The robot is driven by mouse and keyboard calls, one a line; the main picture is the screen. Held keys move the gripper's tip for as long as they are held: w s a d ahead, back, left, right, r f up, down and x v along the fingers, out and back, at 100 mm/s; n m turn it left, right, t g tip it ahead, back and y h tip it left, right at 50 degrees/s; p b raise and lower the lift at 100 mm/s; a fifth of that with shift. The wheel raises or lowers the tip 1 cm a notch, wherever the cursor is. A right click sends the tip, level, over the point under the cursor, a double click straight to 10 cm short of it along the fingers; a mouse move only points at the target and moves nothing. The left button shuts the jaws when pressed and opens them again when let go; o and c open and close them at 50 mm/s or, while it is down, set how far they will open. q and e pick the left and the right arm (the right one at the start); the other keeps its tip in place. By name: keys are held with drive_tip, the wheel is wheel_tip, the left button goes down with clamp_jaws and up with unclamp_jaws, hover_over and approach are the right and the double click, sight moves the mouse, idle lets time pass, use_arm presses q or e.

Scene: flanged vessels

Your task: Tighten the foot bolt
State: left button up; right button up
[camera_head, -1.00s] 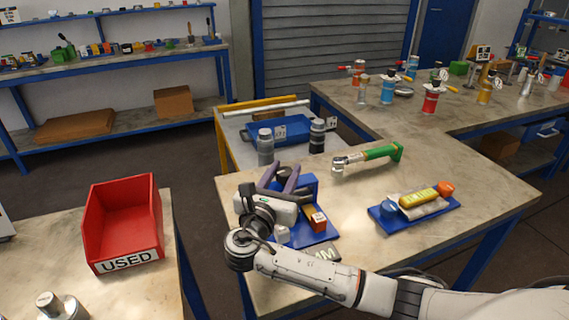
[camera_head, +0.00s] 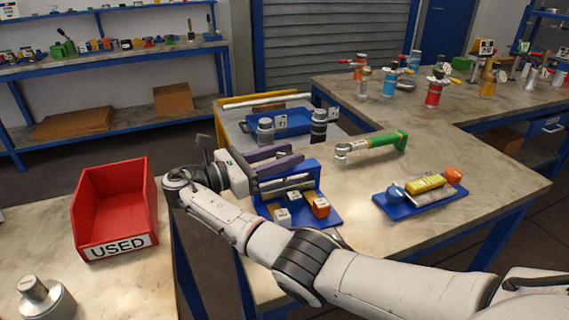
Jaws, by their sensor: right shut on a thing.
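My right gripper (camera_head: 297,156) reaches over the near-left part of the middle table, its two dark purple-grey fingers pointing right. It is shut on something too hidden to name. Below the fingers is a blue rack (camera_head: 310,174) with silver rod-like parts (camera_head: 287,183) and small colored blocks (camera_head: 319,205). No foot bolt can be made out. My left gripper is out of view.
A red bin marked USED (camera_head: 116,210) stands on the left table beside a silver flanged piece (camera_head: 47,302). A blue tray (camera_head: 418,207) with a yellow item is at right. Grey flanged cylinders (camera_head: 265,131) stand behind the fingers.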

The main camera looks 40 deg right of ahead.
drive_tip(key=shift+f+m+g+b, duration=0.1)
drive_tip(key=shift+m+g+b, duration=0.2)
drive_tip(key=shift+g+b, duration=0.2)
drive_tip(key=shift+d+g+b, duration=0.1)
drive_tip(key=shift+g+b, duration=0.2)
drive_tip(key=shift+b, duration=0.05)
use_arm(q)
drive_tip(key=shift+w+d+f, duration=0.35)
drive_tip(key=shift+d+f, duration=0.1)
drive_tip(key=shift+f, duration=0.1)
use_arm(e)
drive_tip(key=shift+m, duration=0.3)
use_arm(q)
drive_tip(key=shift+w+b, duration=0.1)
drive_tip(key=shift+b, duration=0.25)
use_arm(e)
drive_tip(key=shift+g, duration=0.3)
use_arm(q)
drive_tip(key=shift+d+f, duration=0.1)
use_arm(e)
drive_tip(key=shift+g, duration=0.3)
drive_tip(key=o, duration=1)
drive_tip(key=shift+d+m, duration=0.15)
drive_tip(key=shift+m, duration=0.15)
drive_tip(key=shift+o, duration=0.2)
drive_tip(key=shift+r, duration=0.2)
